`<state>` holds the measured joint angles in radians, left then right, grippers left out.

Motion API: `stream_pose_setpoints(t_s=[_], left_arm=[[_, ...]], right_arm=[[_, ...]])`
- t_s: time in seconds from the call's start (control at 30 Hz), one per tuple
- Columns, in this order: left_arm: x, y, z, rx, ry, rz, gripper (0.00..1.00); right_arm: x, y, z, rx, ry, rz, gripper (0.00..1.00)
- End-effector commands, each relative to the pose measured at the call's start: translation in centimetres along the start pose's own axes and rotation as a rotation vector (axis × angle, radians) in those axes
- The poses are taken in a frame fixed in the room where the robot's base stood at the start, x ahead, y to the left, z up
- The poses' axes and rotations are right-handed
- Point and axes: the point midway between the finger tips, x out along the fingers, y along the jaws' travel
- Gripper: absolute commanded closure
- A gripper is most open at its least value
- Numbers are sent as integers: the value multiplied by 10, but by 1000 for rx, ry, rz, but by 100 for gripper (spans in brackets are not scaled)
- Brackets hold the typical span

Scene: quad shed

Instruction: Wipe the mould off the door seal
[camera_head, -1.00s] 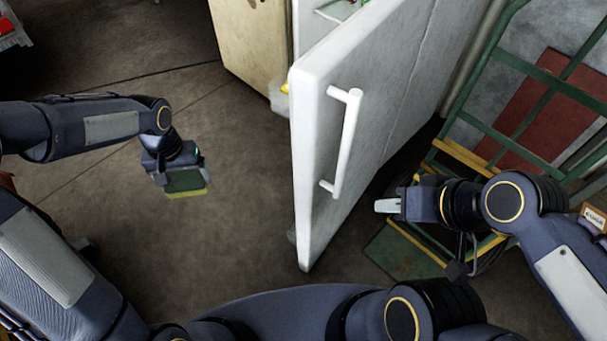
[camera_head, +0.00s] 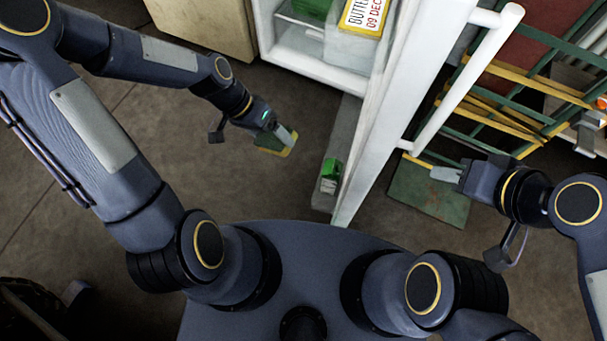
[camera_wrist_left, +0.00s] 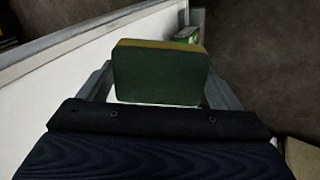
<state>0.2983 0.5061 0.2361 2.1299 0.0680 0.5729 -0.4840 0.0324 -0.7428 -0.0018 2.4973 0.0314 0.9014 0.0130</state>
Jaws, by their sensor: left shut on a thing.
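A sponge (camera_head: 275,145), green with a yellow layer, is held between the fingers of my left gripper (camera_head: 283,138). In the left wrist view the sponge (camera_wrist_left: 160,75) fills the space between the fingers. The white fridge door (camera_head: 412,75) stands open to the right of the sponge, with a gap between them in the head view. The seal along its inner edge is not clearly distinguishable, and I cannot make out mould. My right gripper (camera_head: 445,173) is outside the door, below the lower end of the handle (camera_head: 463,85), and its finger gap is not clear.
The open fridge (camera_head: 315,65) holds a green item and a tub labelled butter (camera_head: 365,15). A green carton (camera_head: 330,176) sits at the door's inner side. A green and yellow trolley frame (camera_head: 520,90) is at right. Floor left of the door is clear.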

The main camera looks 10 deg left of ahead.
Motion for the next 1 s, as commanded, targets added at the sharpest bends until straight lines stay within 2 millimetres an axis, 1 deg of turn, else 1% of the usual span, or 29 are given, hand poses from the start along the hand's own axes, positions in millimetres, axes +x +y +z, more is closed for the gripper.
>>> stream_pose_setpoints(t_s=[0.03,0.07,0.1,0.17,0.2,0.3,0.4,0.5,0.63,0.8,1.0], left_arm=[[37,-8,10,26,-5,98,33],[51,-7,14,54,-8,168,33],[70,-5,18,90,-12,267,33],[94,-1,22,133,-18,417,33],[108,2,24,151,-19,514,33],[137,5,23,158,-3,723,33],[156,5,18,130,47,872,33],[167,2,11,90,115,964,33],[172,-1,3,49,189,1023,33],[172,1,-2,30,228,1045,33],[179,16,-4,30,226,1046,33]], right_arm=[[28,13,14,0,1,0,64],[39,18,19,0,1,0,64],[53,24,26,0,1,0,64],[73,33,36,0,1,0,64],[86,39,43,0,1,0,64],[116,53,58,0,1,0,64],[141,64,70,0,1,0,64],[159,73,80,0,1,0,64],[171,78,86,0,1,0,64],[174,80,87,0,1,0,64],[173,79,87,0,2,0,64]])
